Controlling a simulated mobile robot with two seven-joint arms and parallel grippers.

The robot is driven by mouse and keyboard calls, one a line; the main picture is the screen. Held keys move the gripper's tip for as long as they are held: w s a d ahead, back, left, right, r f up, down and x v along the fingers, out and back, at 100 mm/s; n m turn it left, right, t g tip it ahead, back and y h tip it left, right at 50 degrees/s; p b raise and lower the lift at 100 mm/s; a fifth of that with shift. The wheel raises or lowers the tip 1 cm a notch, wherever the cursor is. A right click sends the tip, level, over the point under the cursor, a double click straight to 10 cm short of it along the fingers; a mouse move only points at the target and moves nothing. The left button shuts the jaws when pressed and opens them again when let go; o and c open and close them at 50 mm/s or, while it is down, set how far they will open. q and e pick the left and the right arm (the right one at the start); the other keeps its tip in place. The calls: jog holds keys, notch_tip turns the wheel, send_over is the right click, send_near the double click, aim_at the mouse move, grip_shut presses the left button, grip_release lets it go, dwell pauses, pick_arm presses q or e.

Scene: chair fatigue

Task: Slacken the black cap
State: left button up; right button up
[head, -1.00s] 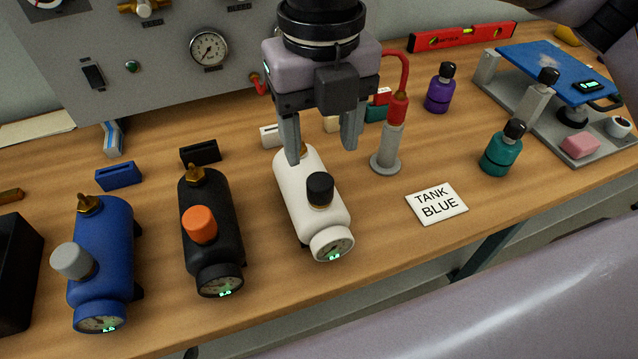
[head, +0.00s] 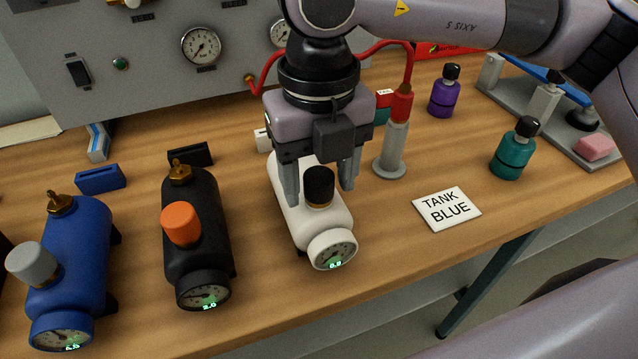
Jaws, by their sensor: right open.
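The black cap (head: 319,184) sits on top of the white tank (head: 328,217), above a thin brass-coloured ring. The white tank lies on the wooden bench with its round gauge (head: 332,249) facing the front. My right gripper (head: 320,196) comes down from above, open, with one finger on each side of the black cap. I see a gap between the cap and each finger, so it does not look gripped. The gripper body hides the back part of the white tank. My left gripper is not in view.
A black tank (head: 196,235) with an orange cap (head: 181,224) and a blue tank (head: 75,268) with a grey cap (head: 32,263) lie to the left. A red-topped cylinder (head: 396,140) stands close right of my gripper. A "TANK BLUE" card (head: 447,208) lies further right.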

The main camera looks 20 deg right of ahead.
jog(key=shift+f+m+b, duration=0.15)
jog(key=shift+m+b, duration=0.75)
jog(key=shift+m, duration=0.2)
jog(key=shift+m+b, duration=0.3)
jog(key=shift+m, duration=0.5)
jog(key=shift+r, duration=0.2)
jog(key=shift+f+m+b, duration=0.2)
jog(key=shift+m+b, duration=0.6)
jog(key=shift+m, duration=0.4)
jog(key=shift+r+m+b, duration=0.15)
jog(key=shift+m+b, duration=0.15)
jog(key=shift+m, duration=0.6)
